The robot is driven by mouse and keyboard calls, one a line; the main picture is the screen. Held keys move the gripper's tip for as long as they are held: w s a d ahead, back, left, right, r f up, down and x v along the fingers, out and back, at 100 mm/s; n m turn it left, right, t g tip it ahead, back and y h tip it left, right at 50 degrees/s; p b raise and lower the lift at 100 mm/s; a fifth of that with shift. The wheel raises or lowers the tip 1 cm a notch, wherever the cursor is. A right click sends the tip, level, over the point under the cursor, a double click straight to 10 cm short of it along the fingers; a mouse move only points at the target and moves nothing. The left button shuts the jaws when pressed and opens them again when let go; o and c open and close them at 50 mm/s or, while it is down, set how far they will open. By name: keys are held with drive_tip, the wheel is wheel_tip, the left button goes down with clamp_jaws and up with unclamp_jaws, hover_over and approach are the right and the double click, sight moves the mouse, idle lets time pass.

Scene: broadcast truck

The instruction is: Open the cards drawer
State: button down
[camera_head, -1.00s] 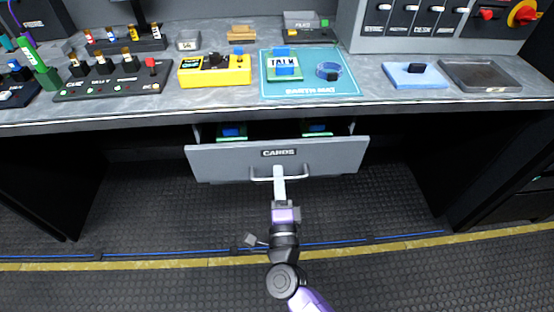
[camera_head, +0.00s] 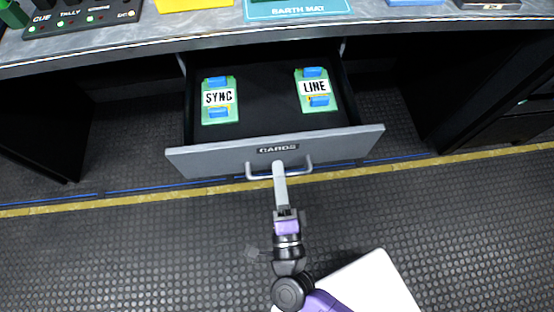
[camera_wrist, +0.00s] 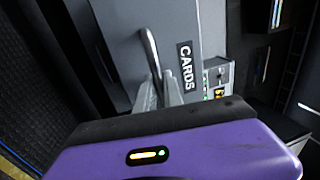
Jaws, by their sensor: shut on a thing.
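The cards drawer (camera_head: 210,157) is pulled well out from under the bench, its grey front marked CARDS. Two green cards lie inside on the dark floor: the SYNC card (camera_head: 219,98) at left and the LINE card (camera_head: 314,90) at right. My gripper (camera_head: 280,174) is shut on the drawer's bar handle (camera_head: 304,168), near its middle. In the wrist view the handle (camera_wrist: 150,50) runs between the fingers of my gripper (camera_wrist: 160,95), beside the CARDS label.
The bench top (camera_head: 120,45) overhangs the back of the drawer, with an earth mat (camera_head: 298,8) and a black switch panel (camera_head: 80,17) on it. Dark cabinets stand at both sides. The rubber floor (camera_head: 150,260) in front is clear, crossed by a yellow line.

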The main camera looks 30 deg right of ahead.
drive_tip(key=shift+s, duration=0.1)
drive_tip(key=c, duration=1.5)
unclamp_jaws()
drive_tip(key=v, duration=0.8)
drive_tip(key=shift+b, duration=0.4)
